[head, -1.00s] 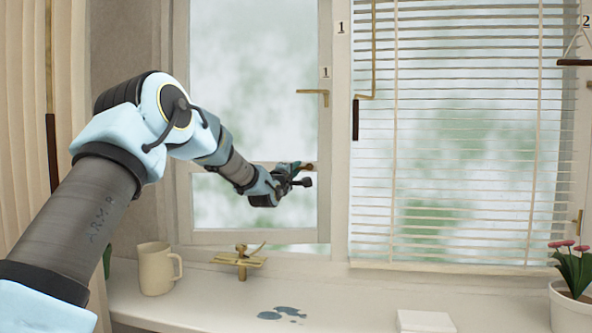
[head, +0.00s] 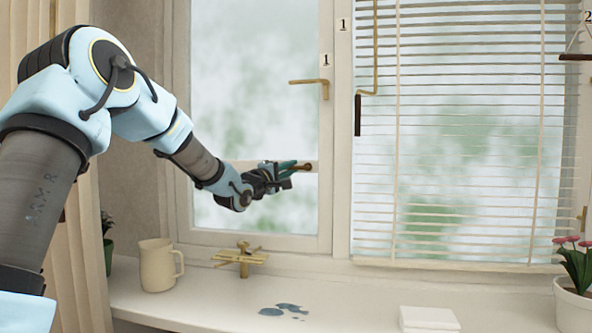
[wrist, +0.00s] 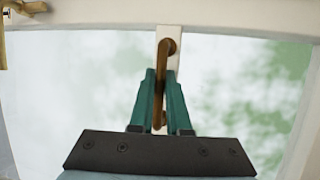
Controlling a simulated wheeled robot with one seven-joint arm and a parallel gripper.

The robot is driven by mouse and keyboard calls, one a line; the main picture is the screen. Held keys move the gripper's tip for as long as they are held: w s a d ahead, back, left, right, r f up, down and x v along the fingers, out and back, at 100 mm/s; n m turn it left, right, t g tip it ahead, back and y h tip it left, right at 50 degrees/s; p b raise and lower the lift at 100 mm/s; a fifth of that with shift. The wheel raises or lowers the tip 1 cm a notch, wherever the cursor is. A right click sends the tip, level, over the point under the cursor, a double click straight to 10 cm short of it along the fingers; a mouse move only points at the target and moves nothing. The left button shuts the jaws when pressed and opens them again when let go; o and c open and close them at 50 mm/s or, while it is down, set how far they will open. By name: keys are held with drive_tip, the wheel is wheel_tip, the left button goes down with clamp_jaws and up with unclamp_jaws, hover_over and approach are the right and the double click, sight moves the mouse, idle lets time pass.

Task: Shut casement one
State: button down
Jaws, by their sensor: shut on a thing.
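Casement one (head: 325,205), the left pale sash with a "1" label, looks flush or nearly flush in its frame. Its brass lever handle (head: 310,82) lies horizontal, pointing left; part of it also shows at the top left in the wrist view (wrist: 20,8). A small brass pull (head: 307,167) sits at the right end of the sash's crossbar; it also shows in the wrist view (wrist: 161,85). My gripper (head: 290,166) is at this pull. In the wrist view its green fingers (wrist: 160,95) are shut on the pull, one on each side.
A blind (head: 460,150) covers the right window. A flowerpot (head: 573,305) stands far right.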

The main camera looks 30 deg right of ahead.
drive_tip(key=shift+s+a+f+m+g, duration=0.15)
drive_tip(key=shift+s+a+g, duration=0.1)
drive_tip(key=shift+a, duration=0.2)
drive_tip(key=shift+s+a+r+m+g, duration=0.15)
drive_tip(key=shift+s+a+g, duration=0.1)
drive_tip(key=shift+a, duration=0.2)
drive_tip(key=c, duration=1.2)
unclamp_jaws()
drive_tip(key=shift+o, duration=0.2)
drive_tip(key=shift+s+a, duration=0.1)
drive_tip(key=b+v, duration=0.1)
drive_tip(key=v, duration=0.9)
drive_tip(key=shift+a+f, duration=0.2)
drive_tip(key=shift+a, duration=0.05)
